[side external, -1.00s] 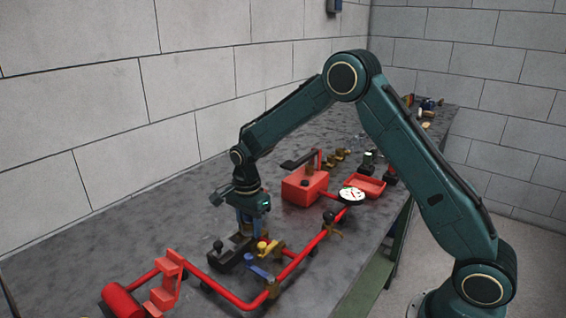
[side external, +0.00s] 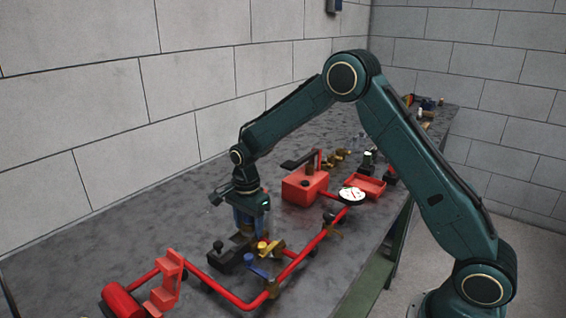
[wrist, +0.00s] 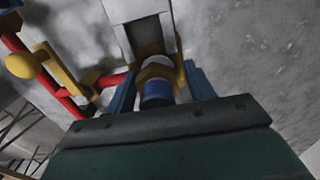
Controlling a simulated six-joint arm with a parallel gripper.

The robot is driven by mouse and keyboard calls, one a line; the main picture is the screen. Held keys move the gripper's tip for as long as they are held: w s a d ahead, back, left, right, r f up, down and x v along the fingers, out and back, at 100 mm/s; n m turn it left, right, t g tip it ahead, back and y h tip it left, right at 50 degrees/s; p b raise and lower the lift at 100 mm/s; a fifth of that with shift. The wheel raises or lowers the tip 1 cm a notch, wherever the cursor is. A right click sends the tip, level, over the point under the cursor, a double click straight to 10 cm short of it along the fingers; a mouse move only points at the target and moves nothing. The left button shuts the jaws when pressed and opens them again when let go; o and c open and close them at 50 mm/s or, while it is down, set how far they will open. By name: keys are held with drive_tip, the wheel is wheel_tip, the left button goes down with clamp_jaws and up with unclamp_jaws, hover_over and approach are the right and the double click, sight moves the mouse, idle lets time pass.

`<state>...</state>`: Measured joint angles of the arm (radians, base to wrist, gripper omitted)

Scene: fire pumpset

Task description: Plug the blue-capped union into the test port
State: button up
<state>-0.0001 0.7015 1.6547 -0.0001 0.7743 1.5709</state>
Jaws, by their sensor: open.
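In the wrist view, the blue-capped union (wrist: 157,96) shows a blue cap, a white ring and a brass collar. My gripper (wrist: 160,84) is open, with one blue finger on each side of it. Small gaps seem to show beside the cap; I cannot tell whether either finger touches it. A grey block (wrist: 142,28) lies just beyond the brass collar. In the side view, my gripper (side external: 250,228) points down just above the bench, beside a black block with a knob (side external: 228,252). The union is mostly hidden there. I cannot pick out the test port with certainty.
Red piping (side external: 225,292) runs close by, with a yellow-knobbed valve (side external: 264,247) and a blue lever (side external: 259,270). A red box (side external: 305,188), a round gauge (side external: 352,194) and a red tray (side external: 365,185) stand farther back. The bench's left side is clear.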

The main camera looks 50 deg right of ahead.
drive_tip(key=shift+s+f, duration=0.15)
drive_tip(key=shift+s, duration=0.2)
drive_tip(key=r, duration=1.3)
drive_tip(key=shift+w+r, duration=0.15)
drive_tip(key=shift+w, duration=0.15)
drive_tip(key=shift+r, duration=0.4)
